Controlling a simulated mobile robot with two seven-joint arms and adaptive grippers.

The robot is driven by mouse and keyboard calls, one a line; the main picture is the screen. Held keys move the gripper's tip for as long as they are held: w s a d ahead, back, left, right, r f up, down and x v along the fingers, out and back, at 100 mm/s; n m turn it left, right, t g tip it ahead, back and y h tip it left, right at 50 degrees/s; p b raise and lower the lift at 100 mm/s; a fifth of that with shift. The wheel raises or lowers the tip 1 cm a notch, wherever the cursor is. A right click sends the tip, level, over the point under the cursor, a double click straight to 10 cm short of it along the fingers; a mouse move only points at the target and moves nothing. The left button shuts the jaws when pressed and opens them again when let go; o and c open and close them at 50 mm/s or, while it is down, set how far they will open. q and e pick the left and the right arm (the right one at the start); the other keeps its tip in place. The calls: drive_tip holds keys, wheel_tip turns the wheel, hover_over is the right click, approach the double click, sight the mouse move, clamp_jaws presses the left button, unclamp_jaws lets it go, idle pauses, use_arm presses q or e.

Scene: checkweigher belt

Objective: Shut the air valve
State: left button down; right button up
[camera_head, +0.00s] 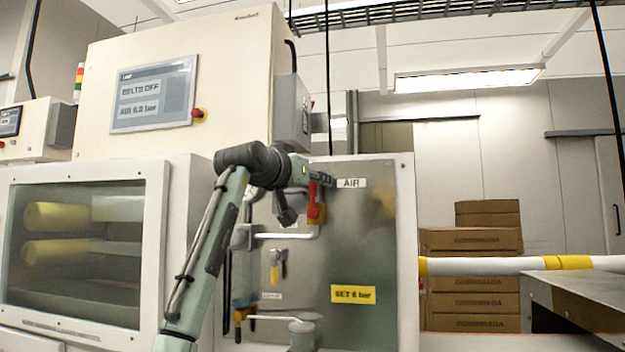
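The air valve (314,212) has a red handle and sits on the metal panel, just left of the AIR label (351,183). Its handle stands about upright, and its upper end is partly hidden by my gripper. My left gripper (322,177) is at the top of the red handle, close to or touching it. I cannot tell whether its fingers are open or closed on the handle. My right gripper is not in view. The display (153,95) reads BELTS OFF and AIR 6.0 bar.
A yellow-handled valve (278,265) and another small valve (240,312) sit lower on the panel (375,250). A yellow sign (353,294) reads SET 6 bar. A grey box (292,110) hangs above my wrist. Stacked cartons (472,270) stand to the right.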

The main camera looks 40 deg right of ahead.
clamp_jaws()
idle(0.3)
